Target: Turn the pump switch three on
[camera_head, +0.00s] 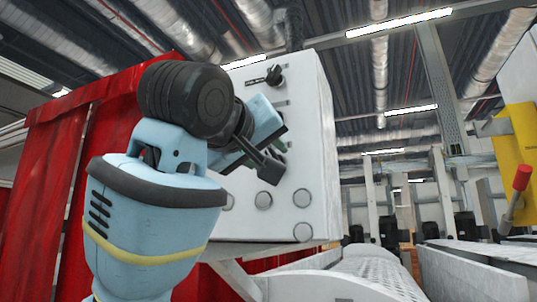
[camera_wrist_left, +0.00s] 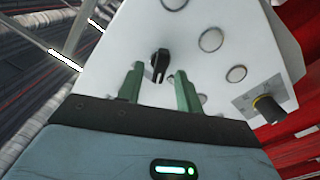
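A white control box (camera_head: 315,150) carries the switches. In the left wrist view, a black rotary knob (camera_wrist_left: 160,62) on its face lies between and just beyond the green fingertips of my left gripper (camera_wrist_left: 160,76). The fingers are apart, with a visible gap on both sides of the knob. In the head view my left gripper (camera_head: 276,150) is in front of the panel and hides that knob. No readable label identifies switch three. My right gripper is out of view.
Several round grey buttons (camera_head: 269,200) sit on the panel's lower part. A red curtain (camera_head: 60,170) hangs at the left. A perforated white roller guard (camera_head: 350,278) lies below the box. A red-handled lever (camera_head: 521,177) stands by a yellow plate at the right.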

